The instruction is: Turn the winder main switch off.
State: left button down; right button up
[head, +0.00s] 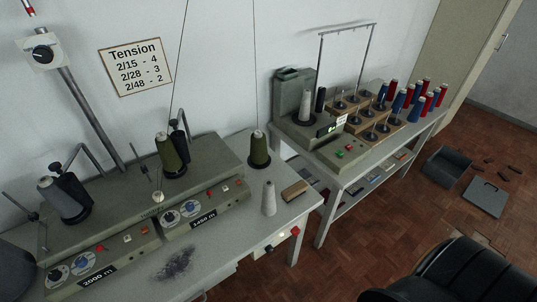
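The winder (130,205) is a long grey machine on the table at the left, with dials, small red and white switches, and labels reading 2000 m and 1450 m. A white control panel (276,241) on the table's front edge carries a black knob, a small pale lamp and a red part at its right end. A white box with a black rotary knob (41,53) sits on a post at the upper left. I cannot tell for sure which of these is the main switch, nor read its setting. Neither of my grippers is in view.
A second machine (310,125) with spools stands behind right.

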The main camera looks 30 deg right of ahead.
aim_at(295, 230)
jog(key=z, duration=0.95)
jog(key=i+l+u, duration=0.25)
jog(key=k, duration=0.4)
